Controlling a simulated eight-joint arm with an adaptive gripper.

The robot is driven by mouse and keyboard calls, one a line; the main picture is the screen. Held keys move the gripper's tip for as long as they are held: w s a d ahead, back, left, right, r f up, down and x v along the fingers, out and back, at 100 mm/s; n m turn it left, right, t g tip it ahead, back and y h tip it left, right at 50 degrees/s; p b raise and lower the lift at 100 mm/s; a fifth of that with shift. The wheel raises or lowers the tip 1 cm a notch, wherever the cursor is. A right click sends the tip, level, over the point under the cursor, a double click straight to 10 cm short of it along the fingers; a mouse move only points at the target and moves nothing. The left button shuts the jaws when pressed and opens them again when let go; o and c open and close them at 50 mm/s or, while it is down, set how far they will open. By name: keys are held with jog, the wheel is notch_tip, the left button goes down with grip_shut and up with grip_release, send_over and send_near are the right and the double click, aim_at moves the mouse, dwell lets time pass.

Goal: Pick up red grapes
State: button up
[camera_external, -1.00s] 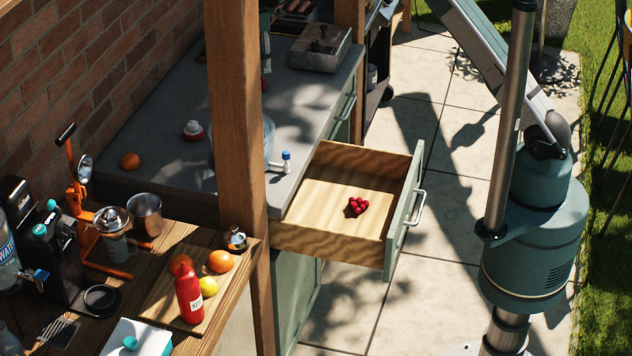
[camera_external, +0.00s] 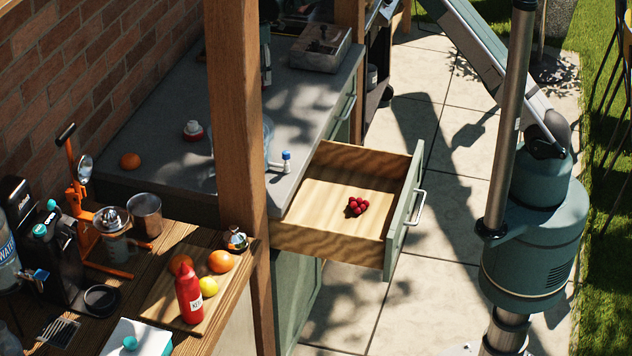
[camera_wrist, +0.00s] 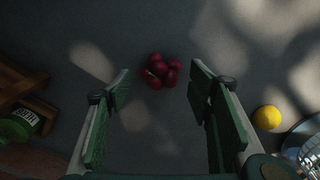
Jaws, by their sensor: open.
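A cluster of dark red round fruit, the red grapes (camera_wrist: 161,71), lies on a dark grey surface in the wrist view. My gripper (camera_wrist: 158,84) is open, and its two green-padded fingers frame the cluster left and right. No contact shows; the height above it is hard to tell. In the external view a red fruit cluster (camera_external: 357,206) lies in the open wooden drawer (camera_external: 318,198). The surfaces differ, so I cannot tell whether it is the same cluster. My gripper is mostly hidden behind the post in the external view.
In the wrist view a yellow lemon (camera_wrist: 267,118) and a metal mesh item (camera_wrist: 312,152) lie at right. A green bottle (camera_wrist: 18,125) and wooden pieces (camera_wrist: 35,104) are at left. In the external view a wooden post (camera_external: 237,170) stands before the grey counter (camera_external: 160,145).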

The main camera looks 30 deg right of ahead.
jog(key=shift+f, duration=1.45)
jog(key=c, duration=0.9)
